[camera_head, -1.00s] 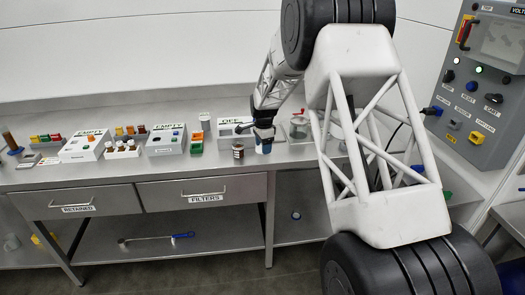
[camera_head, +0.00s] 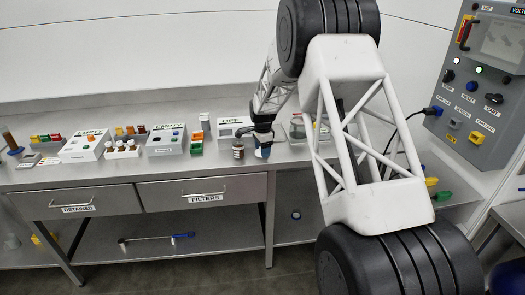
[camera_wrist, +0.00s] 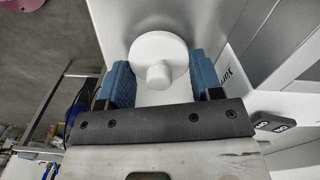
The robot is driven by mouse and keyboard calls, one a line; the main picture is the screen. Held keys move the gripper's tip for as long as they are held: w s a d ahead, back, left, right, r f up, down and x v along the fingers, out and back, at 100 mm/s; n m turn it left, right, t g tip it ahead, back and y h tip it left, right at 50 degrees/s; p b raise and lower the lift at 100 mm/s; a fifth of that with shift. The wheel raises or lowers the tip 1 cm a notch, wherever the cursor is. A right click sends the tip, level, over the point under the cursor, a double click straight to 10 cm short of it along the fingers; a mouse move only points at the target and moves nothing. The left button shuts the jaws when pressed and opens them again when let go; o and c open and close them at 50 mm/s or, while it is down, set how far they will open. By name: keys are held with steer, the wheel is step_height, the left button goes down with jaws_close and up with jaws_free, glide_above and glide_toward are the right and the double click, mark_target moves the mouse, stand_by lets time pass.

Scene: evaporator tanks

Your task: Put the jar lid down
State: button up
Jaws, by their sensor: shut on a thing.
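The jar lid (camera_wrist: 158,52) is a white round disc with a small knob, seen in the wrist view between the two blue fingers. My gripper (camera_wrist: 158,80) is shut on it, with one finger at each side. In the head view my gripper (camera_head: 263,151) is low over the front part of the steel bench. The lid is too small there to make out clearly, and I cannot tell whether it touches the bench. A brown jar (camera_head: 238,152) with a pale label stands upright just left of my gripper.
A box marked OFF (camera_head: 232,121) stands behind my gripper. A glass vessel (camera_head: 297,130) stands close on the right. Racks and boxes marked EMPTY (camera_head: 166,140) fill the bench to the left. The bench's front edge (camera_head: 225,172) is near.

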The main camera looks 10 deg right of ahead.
steer(key=shift+f, duration=0.3)
steer(key=shift+f, duration=0.1)
steer(key=o, duration=0.9)
step_height(320, 180, up, 12)
steer(key=shift+r, duration=0.1)
stand_by(0.4)
stand_by(0.4)
